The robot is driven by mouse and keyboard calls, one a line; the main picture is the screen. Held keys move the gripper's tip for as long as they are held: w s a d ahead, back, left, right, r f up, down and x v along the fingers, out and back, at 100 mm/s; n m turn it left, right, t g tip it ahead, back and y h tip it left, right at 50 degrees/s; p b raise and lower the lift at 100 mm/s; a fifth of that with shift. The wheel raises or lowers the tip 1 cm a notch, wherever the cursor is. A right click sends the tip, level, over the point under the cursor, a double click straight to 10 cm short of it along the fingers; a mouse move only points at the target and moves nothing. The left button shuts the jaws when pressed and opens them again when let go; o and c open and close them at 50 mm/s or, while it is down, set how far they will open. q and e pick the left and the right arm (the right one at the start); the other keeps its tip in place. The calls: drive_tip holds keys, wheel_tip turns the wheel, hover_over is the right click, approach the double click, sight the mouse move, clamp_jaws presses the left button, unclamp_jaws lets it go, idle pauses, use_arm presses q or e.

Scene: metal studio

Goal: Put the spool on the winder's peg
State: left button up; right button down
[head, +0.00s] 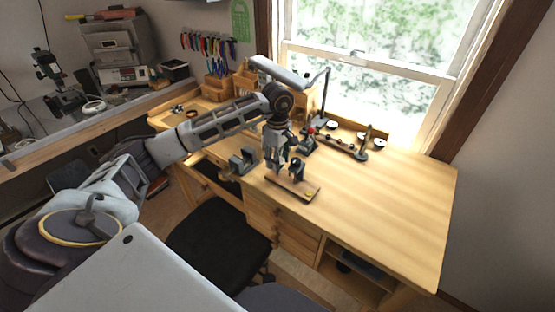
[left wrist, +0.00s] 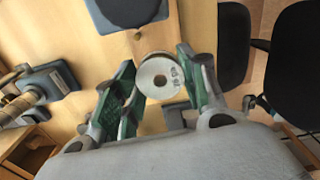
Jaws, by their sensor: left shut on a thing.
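My left gripper (head: 283,166) points down over the workbench. In the left wrist view its green-lined fingers (left wrist: 160,92) are shut on a pale spool (left wrist: 145,74), whose round face and centre hole show between the fingertips. The spool cannot be made out clearly in the head view. Close beside the gripper stands a small dark upright device on a wooden board (head: 290,187), which looks like the winder; its peg is too small to tell. I cannot tell how far the spool is from it. My right gripper is not in view.
A grey metal block, perhaps a vise (head: 243,160), stands at the bench's front edge left of the gripper. A red-knobbed tool (head: 309,133) and a rail with an upright post (head: 366,142) stand behind. The bench's right side (head: 400,205) is clear. A black stool (head: 215,240) stands in front.

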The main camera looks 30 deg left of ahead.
use_arm(q)
drive_tip(key=shift+f, duration=0.3)
idle(0.5)
drive_tip(key=shift+f+b, duration=0.8)
drive_tip(key=shift+b, duration=0.05)
drive_tip(key=shift+f+b, duration=0.7)
drive_tip(key=shift+f, duration=0.25)
idle(0.6)
drive_tip(key=o, duration=1.1)
wheel_tip(320, 180, up, 12)
idle(0.6)
